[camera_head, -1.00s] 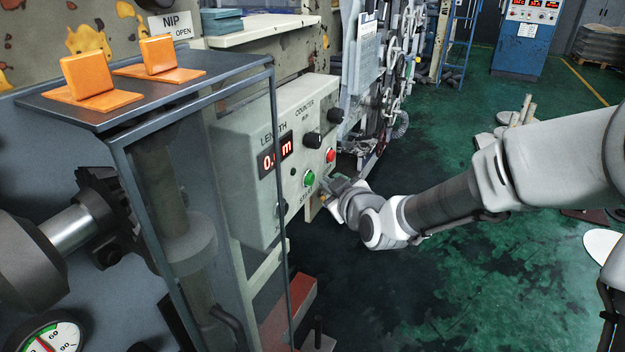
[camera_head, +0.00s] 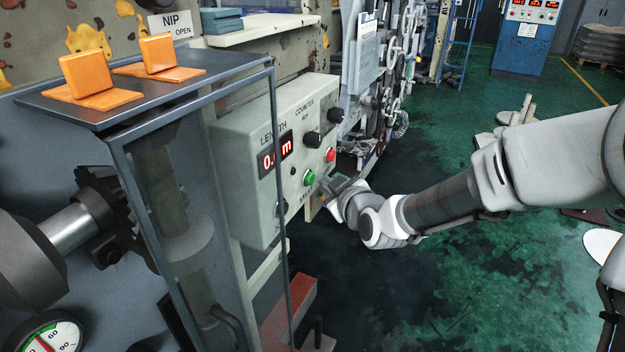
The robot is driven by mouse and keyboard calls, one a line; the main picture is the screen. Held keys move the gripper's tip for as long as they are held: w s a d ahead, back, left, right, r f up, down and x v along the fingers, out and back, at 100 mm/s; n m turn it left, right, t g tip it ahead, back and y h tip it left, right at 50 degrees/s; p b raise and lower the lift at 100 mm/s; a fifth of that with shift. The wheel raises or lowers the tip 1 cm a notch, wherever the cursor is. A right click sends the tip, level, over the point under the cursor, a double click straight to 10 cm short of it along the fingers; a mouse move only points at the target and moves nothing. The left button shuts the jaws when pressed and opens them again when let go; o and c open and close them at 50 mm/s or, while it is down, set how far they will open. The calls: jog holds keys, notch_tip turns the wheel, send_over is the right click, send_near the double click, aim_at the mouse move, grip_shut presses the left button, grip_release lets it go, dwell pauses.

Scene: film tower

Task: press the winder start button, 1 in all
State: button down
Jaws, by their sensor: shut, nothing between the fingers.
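The winder control box (camera_head: 243,178) is a pale box with a red LENGTH display (camera_head: 275,154) reading about 0. m, partly unclear. The green start button (camera_head: 309,178) sits on its face above a label that is partly legible. A red button (camera_head: 330,155) is above and to the right of it. My gripper (camera_head: 325,190) is shut and empty. Its tip is just right of and slightly below the green button, close to the panel. I cannot tell whether it touches the panel.
Black knobs (camera_head: 312,139) are on the same panel. A dark-framed stand (camera_head: 190,95) with orange blocks (camera_head: 160,55) is at left. Machine wheels and frames (camera_head: 395,60) stand behind the box. The green floor (camera_head: 440,290) is open at lower right.

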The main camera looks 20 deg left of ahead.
jog(key=shift+a+b, duration=0.3)
jog(key=shift+a, duration=0.1)
